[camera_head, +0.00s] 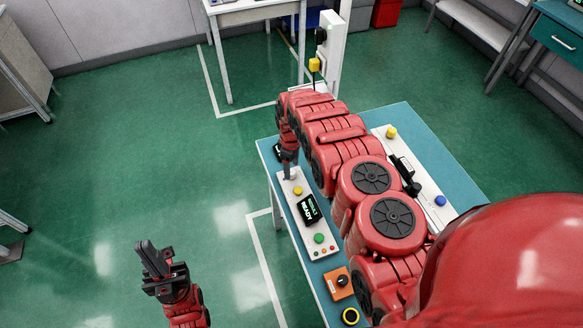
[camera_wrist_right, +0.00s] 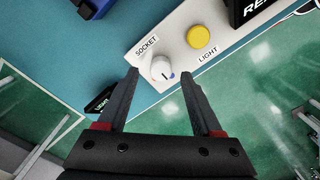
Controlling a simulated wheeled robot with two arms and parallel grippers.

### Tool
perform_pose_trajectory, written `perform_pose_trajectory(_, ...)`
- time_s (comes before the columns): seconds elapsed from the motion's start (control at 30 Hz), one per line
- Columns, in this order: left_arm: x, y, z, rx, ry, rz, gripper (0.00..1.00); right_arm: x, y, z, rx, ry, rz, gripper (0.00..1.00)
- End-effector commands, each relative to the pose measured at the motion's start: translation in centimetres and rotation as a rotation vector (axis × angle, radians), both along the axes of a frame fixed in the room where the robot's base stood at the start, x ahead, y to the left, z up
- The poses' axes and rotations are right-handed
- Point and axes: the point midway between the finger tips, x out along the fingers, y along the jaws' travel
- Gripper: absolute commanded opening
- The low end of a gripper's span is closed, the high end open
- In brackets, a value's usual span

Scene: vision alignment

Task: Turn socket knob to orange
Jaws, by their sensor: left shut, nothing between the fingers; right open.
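The white socket knob (camera_wrist_right: 161,73) is on the corner of a white panel (camera_wrist_right: 176,54), beside the printed word SOCKET. A short dark line shows on its face, and a blue patch shows at its right side. I see no orange mark near it. My right gripper (camera_wrist_right: 160,78) is open, with one fingertip on each side of the knob; I cannot tell whether they touch it. In the head view the right gripper (camera_head: 288,166) points down at the panel's far end and mostly hides the knob. My left gripper (camera_head: 153,259) is shut and empty, over the floor at lower left.
A yellow button (camera_wrist_right: 199,36) labelled LIGHT is close to the knob. The panel (camera_head: 300,226) also bears a black display (camera_head: 309,209) and a green button (camera_head: 319,238). An orange box (camera_head: 338,282) stands nearer on the blue table (camera_head: 416,118). A second white panel (camera_head: 420,178) is at right.

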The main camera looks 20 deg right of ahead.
Motion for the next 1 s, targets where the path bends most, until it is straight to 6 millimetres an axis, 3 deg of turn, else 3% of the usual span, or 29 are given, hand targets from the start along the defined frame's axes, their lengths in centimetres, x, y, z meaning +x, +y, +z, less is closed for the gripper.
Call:
perform_pose_trajectory(0.23,0.0,0.0,0.4,0.000,0.000,0.000,0.00,-0.2,0.0,-1.8,0.001,0.004,0.000,0.67)
perform_pose_trajectory(0.67,0.0,0.0,0.4,0.000,0.000,0.000,0.00,-0.1,0.0,-2.1,0.000,0.001,0.000,0.65)
perform_pose_trajectory(1.0,0.0,0.0,0.4,0.000,0.000,0.000,0.00,-0.1,0.0,-2.1,0.000,0.001,0.000,0.04)
